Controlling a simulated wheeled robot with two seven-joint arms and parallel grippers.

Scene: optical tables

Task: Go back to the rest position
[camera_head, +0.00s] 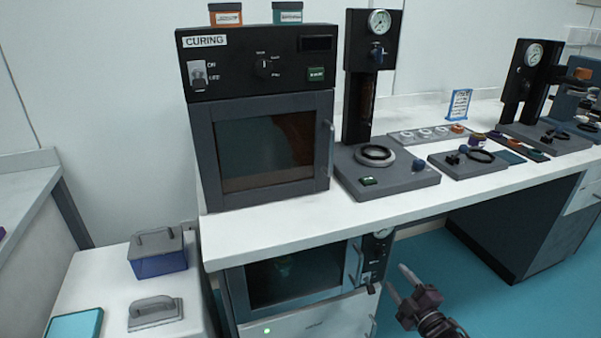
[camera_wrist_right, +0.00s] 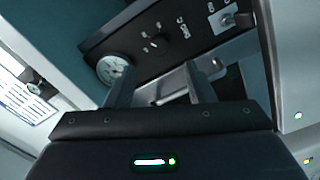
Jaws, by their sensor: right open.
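My right gripper (camera_head: 402,285) is open and empty in the head view, at the lower right of centre, in front of the bench. Its two fingers point up and to the left, toward the small oven (camera_head: 301,276) under the bench. In the right wrist view the fingers of the right gripper (camera_wrist_right: 160,90) stand apart with nothing between them. Beyond them is a dark control panel (camera_wrist_right: 165,40) with a gauge, a knob and a switch. My left gripper does not show in either view.
The curing oven (camera_head: 262,117) stands closed on the white bench (camera_head: 290,228), beside a press with a gauge (camera_head: 385,175). A lower table at left holds a blue box (camera_head: 159,262) and a grey handled block (camera_head: 155,312). Teal floor (camera_head: 500,295) at lower right is open.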

